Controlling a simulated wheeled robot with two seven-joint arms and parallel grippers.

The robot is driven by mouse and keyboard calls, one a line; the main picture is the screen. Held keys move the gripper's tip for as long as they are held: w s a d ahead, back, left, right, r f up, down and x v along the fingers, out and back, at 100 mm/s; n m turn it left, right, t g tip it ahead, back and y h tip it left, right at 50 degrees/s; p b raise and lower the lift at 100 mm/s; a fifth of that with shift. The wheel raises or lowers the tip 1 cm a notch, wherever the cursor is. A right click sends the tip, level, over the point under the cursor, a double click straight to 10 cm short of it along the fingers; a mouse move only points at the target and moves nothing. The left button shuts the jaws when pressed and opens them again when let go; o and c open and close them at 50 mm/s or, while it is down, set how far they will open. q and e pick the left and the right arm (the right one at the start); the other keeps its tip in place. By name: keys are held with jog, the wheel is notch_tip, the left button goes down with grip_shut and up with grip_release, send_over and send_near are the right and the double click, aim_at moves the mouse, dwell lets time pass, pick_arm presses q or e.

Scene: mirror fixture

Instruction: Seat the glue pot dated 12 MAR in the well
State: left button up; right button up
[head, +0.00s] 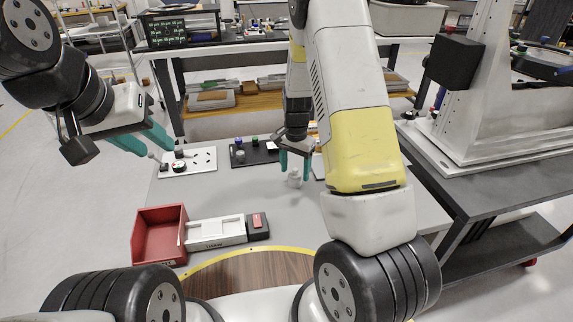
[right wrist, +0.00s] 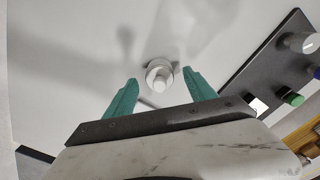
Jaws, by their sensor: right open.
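A small white pot (head: 294,181) stands on the grey table below my right gripper (head: 295,166). My left gripper (head: 145,143) appears open, at the table's left, near the white plate.
A red bin (head: 160,212), a pale labelled tray (head: 215,232) and a dark box (head: 258,227) stand in front. The table's middle is mostly clear. A tall white frame (head: 480,110) stands at right.

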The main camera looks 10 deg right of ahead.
jog(key=shift+f, duration=0.55)
grip_shut()
jog(key=shift+r, duration=0.15)
